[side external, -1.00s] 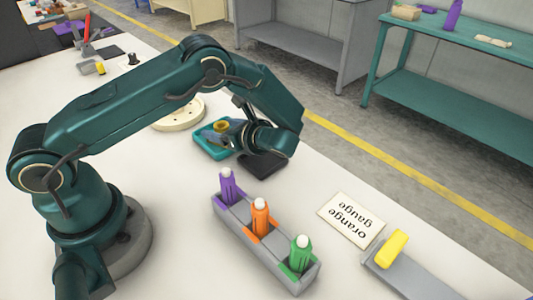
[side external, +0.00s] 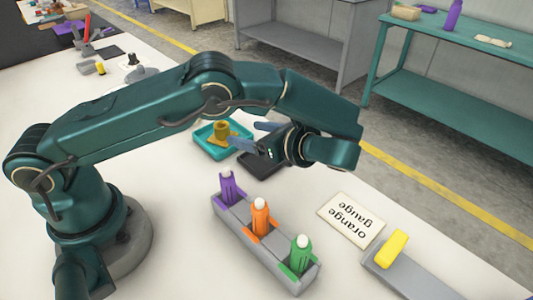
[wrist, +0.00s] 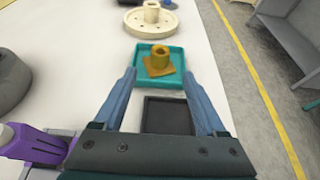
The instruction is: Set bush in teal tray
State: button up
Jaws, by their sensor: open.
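The bush (side external: 221,130), a golden-brown hollow cylinder on a square flange, sits inside the teal tray (side external: 203,149). In the wrist view the bush (wrist: 159,61) stands upright near the middle of the teal tray (wrist: 141,84). My gripper (side external: 251,135) is open and empty, to the right of the bush and apart from it. In the wrist view my gripper's two blue-grey fingers (wrist: 160,78) are spread wide, pointing toward the tray, with nothing between them.
A black tray (wrist: 167,115) lies beside the teal tray, partly under my gripper. A grey rack (side external: 262,248) holds purple, orange and green gauges. A card (side external: 351,220) reads "orange gauge". A yellow block (side external: 391,249) rests on a grey strip. A cream round plate (wrist: 150,20) stands behind.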

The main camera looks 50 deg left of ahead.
jog(key=s+a+r+n+h, duration=0.2)
jog(key=s+r+n+h, duration=0.4)
jog(key=r+n+h, duration=0.15)
jog(key=s+d+r+n+t+h, duration=0.2)
jog(key=s+d+n+t+h, duration=0.2)
jog(key=s+n, duration=0.5)
jog(key=shift+r+n+t+h, duration=0.4)
jog(key=shift+n+t+h, duration=0.4)
jog(key=shift+h, duration=0.15)
jog(key=shift+s, duration=0.1)
dwell(0.6)
